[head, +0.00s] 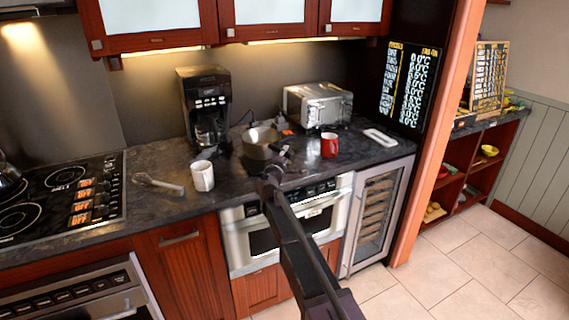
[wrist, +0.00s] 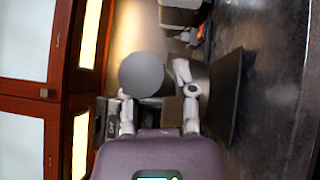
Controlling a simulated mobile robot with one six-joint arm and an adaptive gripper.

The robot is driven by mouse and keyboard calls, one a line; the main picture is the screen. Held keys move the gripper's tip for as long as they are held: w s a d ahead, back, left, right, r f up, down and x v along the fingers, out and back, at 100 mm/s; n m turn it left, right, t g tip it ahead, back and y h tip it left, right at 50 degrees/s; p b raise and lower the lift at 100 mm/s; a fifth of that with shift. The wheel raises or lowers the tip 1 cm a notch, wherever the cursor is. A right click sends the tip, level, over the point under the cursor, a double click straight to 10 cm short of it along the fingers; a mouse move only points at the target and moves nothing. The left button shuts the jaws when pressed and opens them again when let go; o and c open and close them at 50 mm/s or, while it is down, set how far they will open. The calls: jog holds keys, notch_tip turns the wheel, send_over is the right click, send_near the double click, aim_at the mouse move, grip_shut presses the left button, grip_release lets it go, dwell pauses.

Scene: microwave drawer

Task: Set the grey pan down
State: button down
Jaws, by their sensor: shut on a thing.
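The grey pan (head: 258,147) is at the back of the dark counter (head: 225,212) in the head view, between the coffee maker and the toaster oven. My gripper (head: 281,155) is at its right front side, shut on it, apparently at the handle. I cannot tell whether the pan's base touches the counter. In the wrist view, my gripper's (wrist: 157,97) two fingers close around a dark piece, with a plain grey round shape (wrist: 141,74) beyond, probably part of the pan. My arm hides some of the counter's front.
A black coffee maker (head: 205,105) stands left of the pan and a silver toaster oven (head: 318,104) behind right. A white mug (head: 203,176) and a whisk (head: 158,183) are to the left, a red mug (head: 329,145) close to the right. Bare counter lies near the front edge.

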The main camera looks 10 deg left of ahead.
jog(key=shift+f, duration=0.1)
jog(key=shift+f+b, duration=1.7)
jog(key=shift+b, duration=0.1)
jog(key=shift+f, duration=0.1)
jog(key=shift+c, duration=2.1)
grip_release()
jog(key=shift+s, duration=0.15)
jog(key=b+v, duration=0.1)
jog(key=v, duration=1)
jog(key=shift+s, duration=0.35)
